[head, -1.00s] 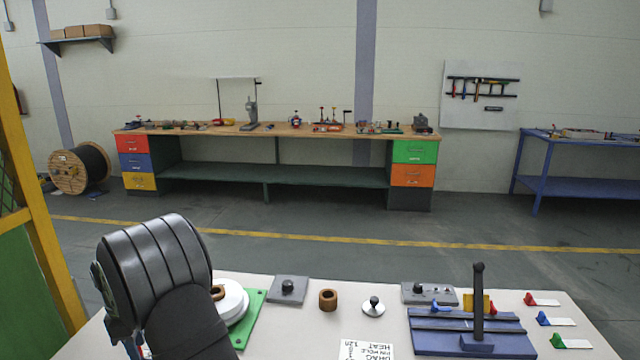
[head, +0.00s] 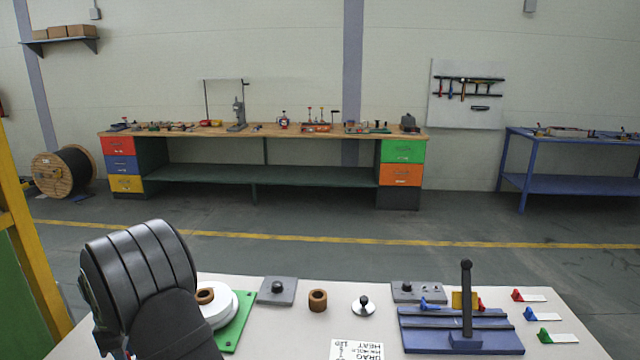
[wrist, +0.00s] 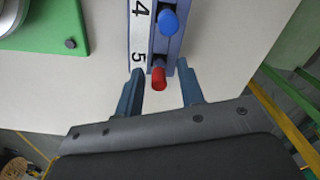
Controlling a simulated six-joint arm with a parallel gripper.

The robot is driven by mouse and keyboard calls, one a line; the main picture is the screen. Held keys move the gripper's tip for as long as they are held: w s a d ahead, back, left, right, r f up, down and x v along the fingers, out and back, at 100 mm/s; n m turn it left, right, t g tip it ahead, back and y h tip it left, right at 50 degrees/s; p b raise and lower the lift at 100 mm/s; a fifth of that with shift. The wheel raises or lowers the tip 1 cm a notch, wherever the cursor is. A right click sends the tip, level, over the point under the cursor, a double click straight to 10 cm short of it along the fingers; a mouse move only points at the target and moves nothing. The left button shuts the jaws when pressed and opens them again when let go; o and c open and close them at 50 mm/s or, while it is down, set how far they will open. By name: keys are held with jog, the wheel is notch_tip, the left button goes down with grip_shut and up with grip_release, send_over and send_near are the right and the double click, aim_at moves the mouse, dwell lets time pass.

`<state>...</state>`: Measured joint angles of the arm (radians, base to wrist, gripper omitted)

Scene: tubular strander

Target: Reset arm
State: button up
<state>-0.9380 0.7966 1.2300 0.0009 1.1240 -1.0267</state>
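My gripper (wrist: 160,78) is open in the wrist view, its two blue-grey fingers spread apart. The end of a blue rail (wrist: 173,52) with a white strip numbered 4 and 5 appears between the fingertips. A red peg (wrist: 159,79) at that end also appears between them, touching neither finger. A blue peg (wrist: 169,21) stands farther along the rail. I cannot tell how high the fingers are above the table. In the head view my dark arm is bent at the lower left and hides my gripper.
Coloured clips (head: 545,336) lie at right.

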notch_tip(320, 180, up, 13)
notch_tip(320, 180, down, 13)
jog(key=shift+r, duration=0.1)
notch_tip(320, 180, up, 5)
jog(key=shift+w+f, duration=0.1)
jog(key=shift+f, duration=0.05)
jog(key=w+d+r, duration=0.4)
jog(key=d+r, duration=0.3)
jog(key=d, duration=0.4)
jog(key=s+d+m, duration=0.3)
jog(key=d+m, duration=0.2)
jog(key=d, duration=1.8)
jog(key=s+a+f, duration=0.1)
jog(key=a+f, duration=0.7)
jog(key=a, duration=0.3)
jog(key=shift+a+f, duration=0.35)
jog(key=shift+a, duration=0.05)
